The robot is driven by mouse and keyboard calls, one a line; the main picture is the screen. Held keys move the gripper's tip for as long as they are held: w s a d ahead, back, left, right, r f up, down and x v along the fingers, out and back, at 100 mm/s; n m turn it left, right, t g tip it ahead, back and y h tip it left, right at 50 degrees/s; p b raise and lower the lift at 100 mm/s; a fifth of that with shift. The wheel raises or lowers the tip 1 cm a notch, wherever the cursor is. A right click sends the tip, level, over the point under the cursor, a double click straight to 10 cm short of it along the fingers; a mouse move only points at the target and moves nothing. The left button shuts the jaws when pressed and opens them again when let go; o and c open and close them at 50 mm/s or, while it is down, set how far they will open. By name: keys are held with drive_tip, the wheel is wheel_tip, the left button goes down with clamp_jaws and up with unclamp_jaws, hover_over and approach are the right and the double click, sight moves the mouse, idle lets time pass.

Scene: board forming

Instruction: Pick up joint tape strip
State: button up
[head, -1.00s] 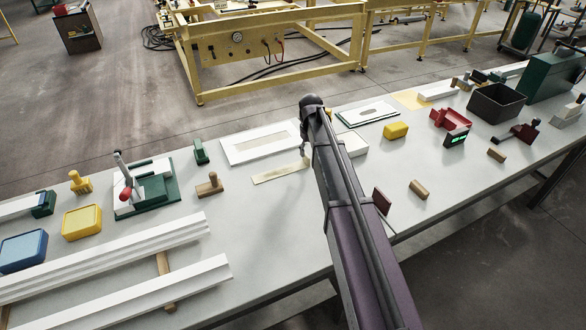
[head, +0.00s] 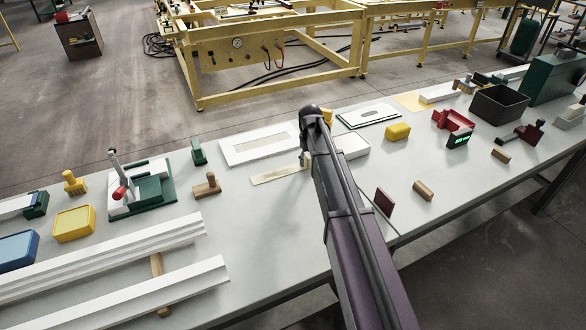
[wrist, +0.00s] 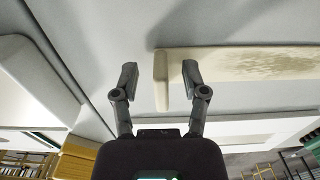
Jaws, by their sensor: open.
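The joint tape strip (head: 272,177) is a flat cream strip lying on the grey table in the head view, its right end beside my gripper (head: 306,160). In the wrist view the strip (wrist: 262,63) runs from the middle to the right edge, with a paler raised-looking end on the left. My gripper (wrist: 160,77) is open and empty there. The strip's near end appears between the two fingers, and the right finger overlaps the strip in the picture. I cannot tell the height of the fingertips above it. In the head view my arm hides most of the gripper.
A white framed panel (head: 230,154) lies just behind the strip. A white box (head: 352,149) stands right of my arm, with a yellow object (head: 328,115) behind. A wooden-handled tool (head: 207,186) is to the left. The table in front of the strip is clear.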

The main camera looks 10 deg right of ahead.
clamp_jaws()
idle(0.3)
drive_tip(key=shift+r, duration=0.15)
wheel_tip(320, 180, up, 2)
drive_tip(key=p, duration=0.3)
drive_tip(key=shift+r, duration=0.25)
drive_tip(key=s, duration=0.5)
drive_tip(key=s+r+p, duration=0.1)
drive_tip(key=s, duration=0.4)
drive_tip(key=s+a+r+p, duration=0.1)
drive_tip(key=s, duration=0.5)
drive_tip(key=shift+r, duration=0.1)
